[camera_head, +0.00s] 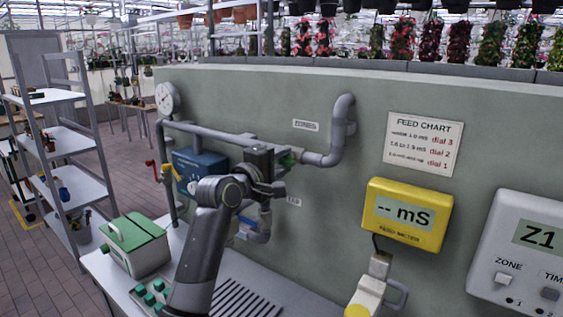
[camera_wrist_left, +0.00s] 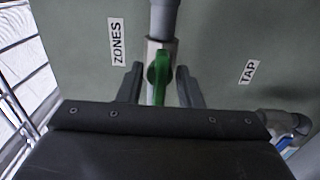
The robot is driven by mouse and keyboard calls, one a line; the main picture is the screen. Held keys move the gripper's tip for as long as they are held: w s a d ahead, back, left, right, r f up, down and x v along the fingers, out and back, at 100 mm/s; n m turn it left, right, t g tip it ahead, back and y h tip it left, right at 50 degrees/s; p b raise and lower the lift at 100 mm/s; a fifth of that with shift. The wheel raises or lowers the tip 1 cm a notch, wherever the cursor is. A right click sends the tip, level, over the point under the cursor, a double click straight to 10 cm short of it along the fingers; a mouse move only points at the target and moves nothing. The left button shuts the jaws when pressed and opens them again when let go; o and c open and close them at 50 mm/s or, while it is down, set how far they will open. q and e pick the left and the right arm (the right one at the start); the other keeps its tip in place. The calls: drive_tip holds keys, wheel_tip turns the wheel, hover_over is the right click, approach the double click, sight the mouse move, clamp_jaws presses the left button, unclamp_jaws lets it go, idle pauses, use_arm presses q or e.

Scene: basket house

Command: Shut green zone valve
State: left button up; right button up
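The green valve handle (camera_wrist_left: 158,72) sits on a grey pipe fitting, close in front of my left gripper in the left wrist view. In the head view only a small green part of it (camera_head: 291,158) shows, mostly hidden by the gripper. My left gripper (camera_head: 280,163) is open; in the left wrist view its fingers (camera_wrist_left: 160,88) stand on either side of the handle, with gaps showing. Contact is not visible. A ZONES label (camera_head: 306,125) is on the wall above the pipe. My right gripper is not in view.
A TAP label (camera_wrist_left: 248,72) and a blue-handled valve (camera_wrist_left: 287,141) are right in the wrist view. A blue box (camera_head: 200,168), red and yellow handles and a gauge (camera_head: 166,98) are left. A green-lidded box (camera_head: 136,245) stands on the bench; a yellow meter (camera_head: 407,214) hangs right.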

use_arm(q)
drive_tip(key=c, duration=0.6)
drive_tip(key=shift+m, duration=0.4)
drive_tip(key=m, duration=0.2)
drive_tip(key=shift+f+m+b, duration=0.15)
drive_tip(key=shift+m+b, duration=0.25)
drive_tip(key=m+b, duration=0.1)
drive_tip(key=m, duration=0.2)
drive_tip(key=shift+m, duration=0.3)
drive_tip(key=m+b, duration=0.3)
drive_tip(key=m, duration=0.3)
drive_tip(key=shift+f+b, duration=0.1)
drive_tip(key=shift+b, duration=0.2)
drive_tip(key=m+b, duration=0.2)
drive_tip(key=m, duration=0.2)
drive_tip(key=shift+m, duration=0.5)
